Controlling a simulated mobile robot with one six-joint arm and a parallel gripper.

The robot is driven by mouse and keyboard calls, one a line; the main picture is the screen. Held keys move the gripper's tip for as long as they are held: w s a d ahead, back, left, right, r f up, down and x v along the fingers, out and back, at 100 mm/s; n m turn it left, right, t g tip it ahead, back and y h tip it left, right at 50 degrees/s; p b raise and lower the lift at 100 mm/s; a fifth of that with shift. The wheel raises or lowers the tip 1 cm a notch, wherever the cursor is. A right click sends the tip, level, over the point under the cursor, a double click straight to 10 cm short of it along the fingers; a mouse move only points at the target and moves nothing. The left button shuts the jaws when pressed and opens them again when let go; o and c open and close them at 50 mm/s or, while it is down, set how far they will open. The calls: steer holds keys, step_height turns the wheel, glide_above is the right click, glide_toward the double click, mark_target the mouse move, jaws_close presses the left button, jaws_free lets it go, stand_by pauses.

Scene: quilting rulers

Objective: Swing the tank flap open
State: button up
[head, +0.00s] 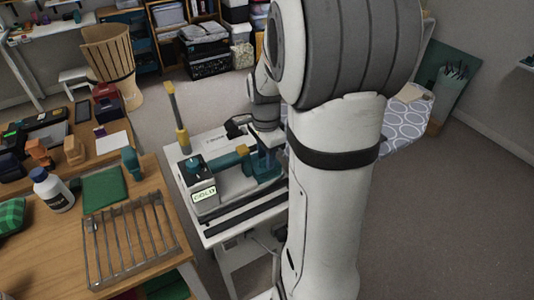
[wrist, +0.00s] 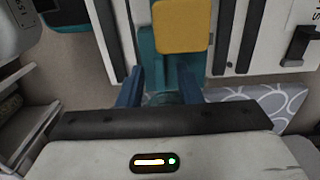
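A teal and grey machine (head: 205,187) with a small display reading "COLD" stands on a white side table (head: 222,232) in the head view. A yellow tab (head: 242,151) sits on its teal far part; the tab also shows in the wrist view (wrist: 181,26), beyond my fingers. I cannot tell for certain which part is the tank flap. My gripper (head: 268,160) is at the machine's right end, partly hidden by my arm. In the wrist view, my gripper (wrist: 162,75) has its two blue fingers apart, with teal machine parts beyond or between them. Contact is unclear.
A yellow-tipped post (head: 179,112) rises at the table's back left. A wooden table (head: 60,255) at left holds a wire rack (head: 135,240), a white bottle (head: 52,190) and a green mat (head: 104,188). A patterned ironing board (head: 408,118) is behind my arm. Floor at right is clear.

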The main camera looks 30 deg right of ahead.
steer(key=shift+c, duration=0.5)
jaws_close()
steer(key=shift+d, duration=0.2)
steer(key=shift+a+r, duration=0.1)
steer(key=shift+r, duration=0.05)
